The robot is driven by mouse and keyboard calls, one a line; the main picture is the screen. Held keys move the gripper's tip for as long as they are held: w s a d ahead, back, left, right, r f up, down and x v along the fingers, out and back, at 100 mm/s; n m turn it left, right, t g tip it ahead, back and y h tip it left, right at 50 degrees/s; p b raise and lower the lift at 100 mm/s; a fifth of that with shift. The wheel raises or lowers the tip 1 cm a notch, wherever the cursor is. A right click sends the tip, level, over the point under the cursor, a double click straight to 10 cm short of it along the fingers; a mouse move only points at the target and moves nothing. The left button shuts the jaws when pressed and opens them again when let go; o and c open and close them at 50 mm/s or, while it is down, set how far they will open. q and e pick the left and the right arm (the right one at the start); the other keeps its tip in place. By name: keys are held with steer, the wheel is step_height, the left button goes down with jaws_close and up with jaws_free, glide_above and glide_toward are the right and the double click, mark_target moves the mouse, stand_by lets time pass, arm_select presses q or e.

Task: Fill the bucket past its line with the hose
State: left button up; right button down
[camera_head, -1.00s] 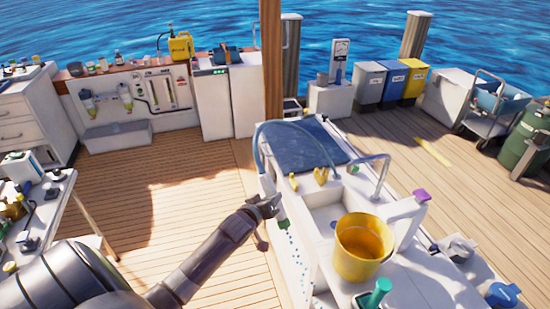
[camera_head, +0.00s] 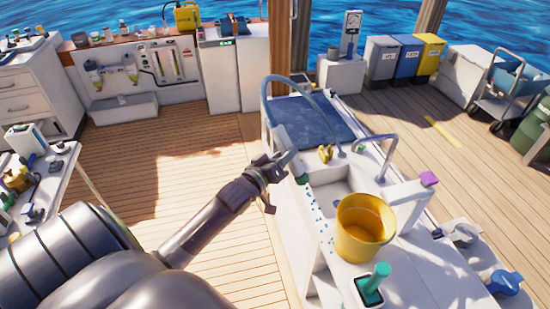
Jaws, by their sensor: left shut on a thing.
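A yellow bucket (camera_head: 352,244) stands upright on the white counter, beside the sink (camera_head: 330,196). Its inside looks yellow, and I cannot make out a line or a water level. A grey-blue hose (camera_head: 265,103) arches up from the counter and down to a green nozzle (camera_head: 299,170). My left gripper (camera_head: 284,163) is shut on the hose end at the nozzle, to the upper left of the bucket. Blue water drops (camera_head: 318,212) fall from the nozzle to the left of the bucket, apart from it. My right gripper is out of view.
A curved metal tap (camera_head: 384,150) rises behind the bucket. Yellow items (camera_head: 325,154) sit behind the sink. Open deck (camera_head: 165,165) lies left of the counter.

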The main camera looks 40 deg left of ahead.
mark_target(297, 162)
arm_select(q)
steer(key=d, duration=0.1)
steer(key=w+d+b, duration=0.1)
steer(key=d+b, duration=0.1)
steer(key=shift+w+d+f, duration=0.1)
steer(key=shift+w+f, duration=0.1)
steer(key=shift+f, duration=0.1)
steer(key=w+d+f+b, duration=0.1)
steer(key=w+d+b, duration=0.3)
steer(key=d, duration=0.4)
steer(key=shift+w+d+f+b, duration=0.2)
steer(key=shift+d+b, duration=0.05)
steer(key=shift+b, duration=0.05)
stand_by(6.3)
